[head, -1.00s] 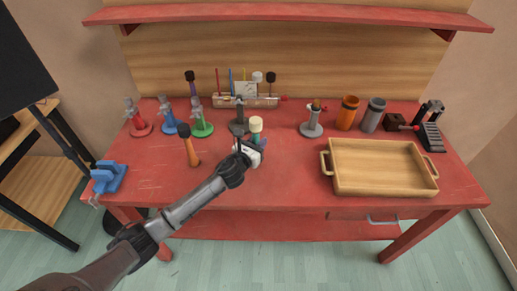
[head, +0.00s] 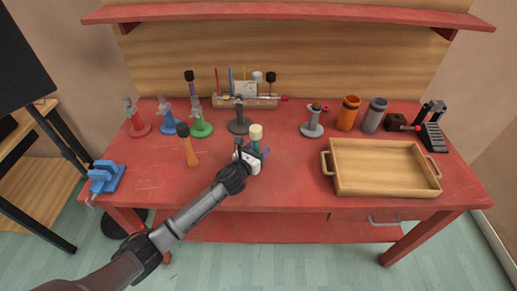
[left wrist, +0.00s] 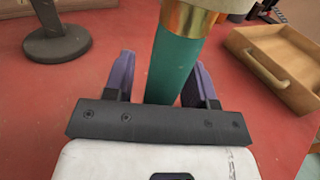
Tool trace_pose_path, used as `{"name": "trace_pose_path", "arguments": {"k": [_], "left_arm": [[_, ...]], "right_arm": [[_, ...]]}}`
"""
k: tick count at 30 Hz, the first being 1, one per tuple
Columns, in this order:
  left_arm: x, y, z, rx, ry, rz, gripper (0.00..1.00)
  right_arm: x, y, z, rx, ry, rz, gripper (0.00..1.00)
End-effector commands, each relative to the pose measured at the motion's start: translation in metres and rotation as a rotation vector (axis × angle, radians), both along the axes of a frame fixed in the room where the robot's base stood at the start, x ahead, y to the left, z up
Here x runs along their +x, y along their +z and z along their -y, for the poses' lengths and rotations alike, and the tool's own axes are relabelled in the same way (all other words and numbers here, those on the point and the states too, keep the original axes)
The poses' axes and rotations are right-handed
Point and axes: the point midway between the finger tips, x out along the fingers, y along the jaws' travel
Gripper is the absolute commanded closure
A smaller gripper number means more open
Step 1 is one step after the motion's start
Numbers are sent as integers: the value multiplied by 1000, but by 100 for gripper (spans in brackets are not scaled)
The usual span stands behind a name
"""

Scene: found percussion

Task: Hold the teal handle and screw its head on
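The teal handle (head: 257,146) stands upright near the front middle of the bench, with a cream head (head: 256,131) at its top. In the left wrist view the teal shaft (left wrist: 172,68) rises to a brass collar (left wrist: 187,18), with the cream part at the top edge. Whether the head is fully seated cannot be told. My left gripper (head: 257,154) is low at the shaft, its purple fingers on either side of it. A gap shows between the left finger and the shaft, so the gripper looks open. The shaft's foot is hidden. My right gripper is out of view.
An orange-handled mallet (head: 187,147) stands to the left, and a blue vise (head: 106,177) sits at the left front corner. A dark stand (head: 239,123) is behind. A wooden tray (head: 384,190) lies to the right. Bench between handle and tray is clear.

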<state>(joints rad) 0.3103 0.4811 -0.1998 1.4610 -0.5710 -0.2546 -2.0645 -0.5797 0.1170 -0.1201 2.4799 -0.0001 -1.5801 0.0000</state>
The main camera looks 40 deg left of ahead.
Motion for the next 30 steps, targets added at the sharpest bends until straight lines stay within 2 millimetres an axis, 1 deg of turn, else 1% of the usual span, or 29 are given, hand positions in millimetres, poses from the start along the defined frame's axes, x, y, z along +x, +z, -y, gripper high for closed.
{"name": "trace_pose_path", "arguments": {"k": [5, 8, 11, 14, 18, 24, 30], "left_arm": [[0, 0, 0, 0, 0, 0, 49], [0, 4, 0, 1, 0, 1, 49], [-8, 4, 1, 1, -1, -1, 49], [-23, 4, 2, 2, -2, -1, 49], [-50, 3, 5, 2, -2, -3, 49], [-84, 4, 9, 1, -1, -1, 49], [-108, 4, 11, 1, -1, 0, 49]], "right_arm": [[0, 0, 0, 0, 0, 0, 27], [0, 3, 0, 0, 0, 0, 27], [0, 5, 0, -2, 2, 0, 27], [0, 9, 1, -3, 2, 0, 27], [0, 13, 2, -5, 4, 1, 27], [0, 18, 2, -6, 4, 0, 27], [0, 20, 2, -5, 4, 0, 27]]}}
